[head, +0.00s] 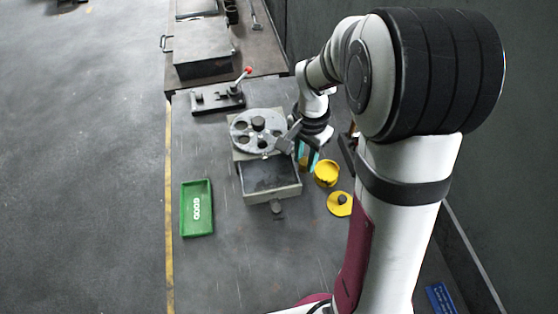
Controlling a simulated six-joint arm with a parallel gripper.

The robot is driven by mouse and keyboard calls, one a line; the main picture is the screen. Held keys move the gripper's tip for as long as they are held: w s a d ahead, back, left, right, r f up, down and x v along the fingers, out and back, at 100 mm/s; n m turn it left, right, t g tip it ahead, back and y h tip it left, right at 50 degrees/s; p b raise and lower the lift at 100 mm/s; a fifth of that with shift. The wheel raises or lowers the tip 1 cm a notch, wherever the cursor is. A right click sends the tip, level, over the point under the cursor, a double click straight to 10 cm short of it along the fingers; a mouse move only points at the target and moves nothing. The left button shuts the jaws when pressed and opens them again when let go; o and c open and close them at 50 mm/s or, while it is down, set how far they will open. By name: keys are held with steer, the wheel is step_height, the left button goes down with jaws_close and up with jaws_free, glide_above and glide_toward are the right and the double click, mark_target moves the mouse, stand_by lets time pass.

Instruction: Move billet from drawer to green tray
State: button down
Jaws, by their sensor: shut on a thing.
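The drawer (272,203) is pulled out below a round plate with holes, and the part of its dark floor that shows looks bare. The green tray (183,221) lies on the bench to the left of the drawer, marked "GOOD", with nothing seen in it. My gripper (307,158), with teal fingertips, is above or beside the drawer's back right corner. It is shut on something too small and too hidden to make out. I cannot pick out the billet for certain.
The round plate (247,139) stands behind the drawer. A yellow round container (326,173) and a yellow lid-like piece with a dark knob (336,208) sit to its right. A red-knobbed lever fixture (216,98) is farther back. The bench between drawer and tray is clear.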

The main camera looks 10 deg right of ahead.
steer(key=a+n, duration=1.6)
steer(key=n, duration=0.1)
steer(key=a+f, duration=0.2)
steer(key=a, duration=0.1)
steer(key=a+f, duration=0.1)
steer(key=a, duration=0.3)
steer(key=a+f, duration=0.2)
steer(key=a, duration=0.1)
steer(key=shift+w+a+f, duration=0.2)
steer(key=shift+a+f, duration=0.1)
steer(key=shift+a, duration=0.05)
steer(key=f, duration=0.2)
steer(key=a+f, duration=0.1)
steer(key=shift+f, duration=0.75)
steer(key=shift+d+f, duration=0.1)
steer(key=shift+f, duration=0.05)
steer(key=c, duration=0.6)
jaws_free()
